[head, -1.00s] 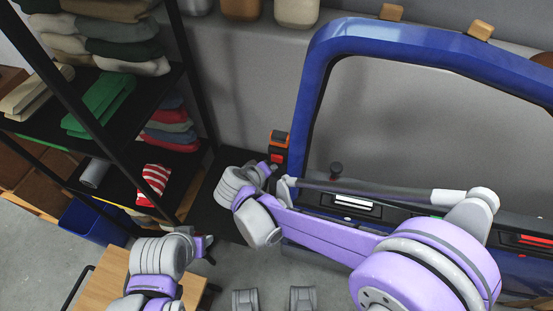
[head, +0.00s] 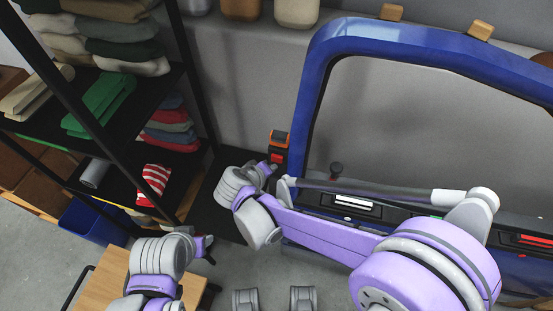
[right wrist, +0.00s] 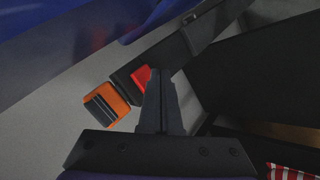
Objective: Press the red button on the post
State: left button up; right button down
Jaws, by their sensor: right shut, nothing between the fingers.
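The post (head: 279,140) is dark with an orange top part and stands beside the blue door frame. The red button (head: 277,158) is on its face, just below the orange part. In the right wrist view the red button (right wrist: 141,77) lies just left of my fingertips, partly hidden by them. My right gripper (right wrist: 159,72) is shut and empty, its tips at the button's edge; I cannot tell whether they touch it. In the head view my right gripper (head: 273,169) is small, just below the button. My left gripper (head: 207,249) is low on the left, away from the post.
The blue car door (head: 318,70) stands right of the post. A black shelf rack (head: 195,75) with folded clothes stands on the left. A wooden-topped table (head: 108,275) and a blue bin (head: 92,222) are at lower left. Grey floor shows between the table and door.

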jog(key=shift+w, duration=0.1)
jog(key=shift+w+d, duration=0.1)
jog(key=shift+w, duration=0.2)
jog(key=shift+w+d, duration=0.2)
jog(key=shift+w, duration=0.3)
dwell(0.6)
jog(key=shift+s+a, duration=0.1)
jog(key=shift+s, duration=0.05)
jog(key=shift+s+a, duration=0.2)
jog(key=shift+s, duration=0.55)
jog(key=s, duration=0.1)
jog(key=s+a, duration=0.1)
jog(key=s, duration=0.2)
jog(key=shift+s+a, duration=0.25)
jog(key=shift+s, duration=0.15)
dwell(0.9)
